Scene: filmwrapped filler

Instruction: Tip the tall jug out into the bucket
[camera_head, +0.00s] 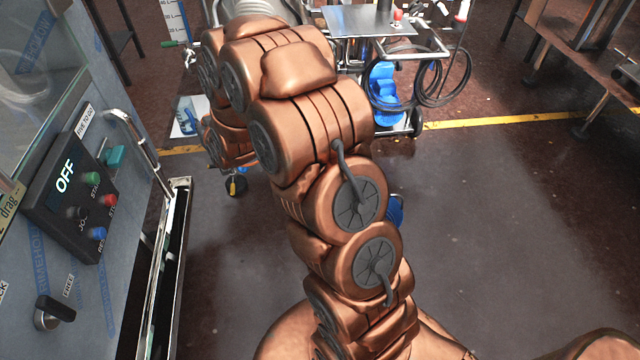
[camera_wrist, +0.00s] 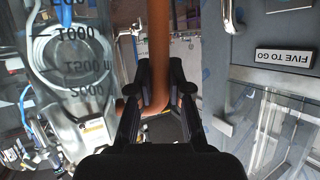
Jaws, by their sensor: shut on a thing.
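The tall jug (camera_wrist: 75,60) is clear, with dark graduation marks, at the left of the wrist view. Its lettering is upside down there, as is the machine's label, so the jug looks roughly upright. My gripper (camera_wrist: 158,88) is shut on the jug's orange-brown handle (camera_wrist: 158,45). In the head view, a pale graduated piece (camera_head: 174,20) at the top edge looks like part of the jug; my copper arm hides the gripper. I cannot identify the bucket with certainty. A blue object (camera_head: 384,85) stands on the cart's lower part; its shape is partly covered.
A machine with an OFF control panel (camera_head: 75,185) and metal door handle (camera_head: 135,140) stands close at left. A metal cart (camera_head: 370,20) with a coiled black hose (camera_head: 443,80) stands ahead. A workbench (camera_head: 575,65) is at upper right. The floor (camera_head: 500,220) at right is clear.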

